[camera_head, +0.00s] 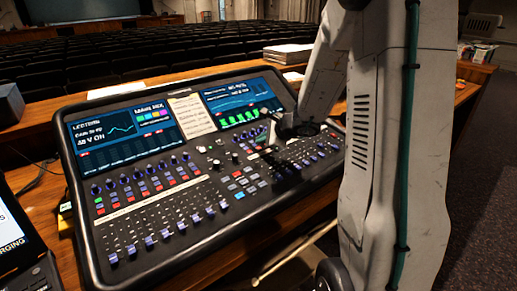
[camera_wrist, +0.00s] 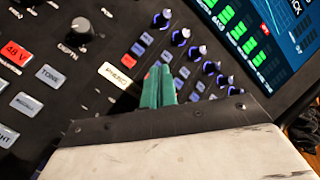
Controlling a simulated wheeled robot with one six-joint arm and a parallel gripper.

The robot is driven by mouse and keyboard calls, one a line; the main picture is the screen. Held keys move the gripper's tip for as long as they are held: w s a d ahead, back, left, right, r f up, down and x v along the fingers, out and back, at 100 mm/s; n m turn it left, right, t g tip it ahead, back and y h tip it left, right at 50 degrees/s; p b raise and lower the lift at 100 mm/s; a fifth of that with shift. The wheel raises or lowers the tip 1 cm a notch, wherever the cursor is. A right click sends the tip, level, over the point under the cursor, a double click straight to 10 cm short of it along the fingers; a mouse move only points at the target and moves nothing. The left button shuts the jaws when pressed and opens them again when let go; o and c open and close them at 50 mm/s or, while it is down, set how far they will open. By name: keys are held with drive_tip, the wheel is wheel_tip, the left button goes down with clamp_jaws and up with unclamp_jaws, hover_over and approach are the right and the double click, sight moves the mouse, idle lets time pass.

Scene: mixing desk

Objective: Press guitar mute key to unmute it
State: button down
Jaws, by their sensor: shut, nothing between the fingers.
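The mixing desk (camera_head: 118,268) is a black console with screens along its top and rows of knobs, keys and faders. My gripper (camera_wrist: 159,74) shows in the wrist view as two green fingers, shut together and empty, over the channel keys. Just left of the fingertips is a small red-lit key (camera_wrist: 128,62); other small keys near it look grey-blue (camera_wrist: 184,72). I cannot read which key is the guitar mute. Whether the fingertips touch the panel cannot be told. In the head view my arm covers part of the desk's right side.
Knobs (camera_wrist: 180,37) stand in a row close to the fingers. Larger round knobs (camera_wrist: 82,27) and labelled keys (camera_wrist: 50,76) lie to the left. A screen with green meters (camera_wrist: 240,30) is at upper right. A tablet-like device (camera_head: 18,232) stands at the desk's left.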

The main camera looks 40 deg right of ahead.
sight(263, 152)
drive_tip(key=shift+f, duration=0.45)
drive_tip(key=shift+f, duration=0.25)
idle(0.6)
drive_tip(key=shift+r, duration=0.7)
drive_tip(key=shift+r, duration=0.1)
drive_tip(key=shift+s+r, duration=0.15)
drive_tip(key=shift+r, duration=1.05)
drive_tip(key=shift+s+r, duration=0.15)
drive_tip(key=shift+r, duration=1.05)
